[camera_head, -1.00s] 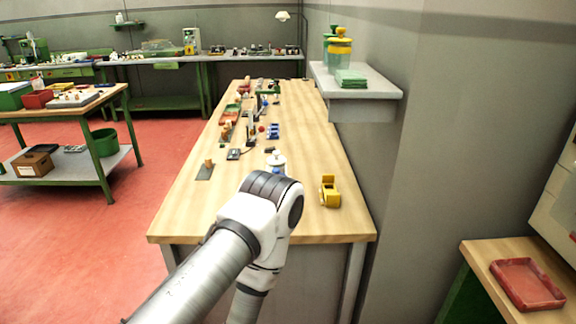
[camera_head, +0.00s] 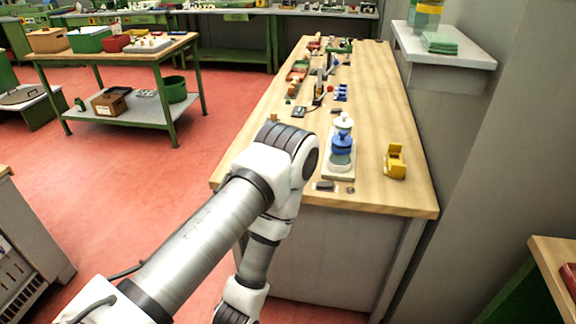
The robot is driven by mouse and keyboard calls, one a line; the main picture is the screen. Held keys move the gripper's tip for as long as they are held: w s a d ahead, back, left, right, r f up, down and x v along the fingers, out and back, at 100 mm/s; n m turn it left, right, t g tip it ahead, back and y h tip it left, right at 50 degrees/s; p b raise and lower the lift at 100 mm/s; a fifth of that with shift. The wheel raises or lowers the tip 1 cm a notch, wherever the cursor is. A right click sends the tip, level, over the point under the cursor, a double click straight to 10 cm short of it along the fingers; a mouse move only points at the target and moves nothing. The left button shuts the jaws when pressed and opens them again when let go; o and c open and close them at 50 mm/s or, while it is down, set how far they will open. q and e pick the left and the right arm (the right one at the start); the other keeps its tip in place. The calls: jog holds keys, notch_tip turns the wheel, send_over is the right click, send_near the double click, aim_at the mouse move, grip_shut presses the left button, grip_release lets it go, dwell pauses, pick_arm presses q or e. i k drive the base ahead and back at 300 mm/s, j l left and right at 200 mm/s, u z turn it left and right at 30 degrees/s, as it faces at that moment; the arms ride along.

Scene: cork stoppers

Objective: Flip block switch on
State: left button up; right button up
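No thing in view can be told for sure as the block switch. A small dark block (camera_head: 325,186) lies near the front edge of the wooden bench, beside a small grey round piece (camera_head: 351,189). A yellow block-like object (camera_head: 395,162) stands at the right front of the bench. My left arm comes in from the lower left, bends over the bench's front left corner and runs down out of the picture. Neither gripper is in view.
The wooden bench (camera_head: 378,110) has a pale tray (camera_head: 341,170) with blue and white lidded pieces near its front. Several small items crowd its far end. A wall shelf (camera_head: 440,48) overhangs at right. A side table (camera_head: 113,47) stands left across open red floor.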

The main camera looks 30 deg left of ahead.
aim_at(322, 185)
jog(key=i+j+u, duration=0.1)
jog(key=u, duration=0.6)
jog(key=j, duration=0.05)
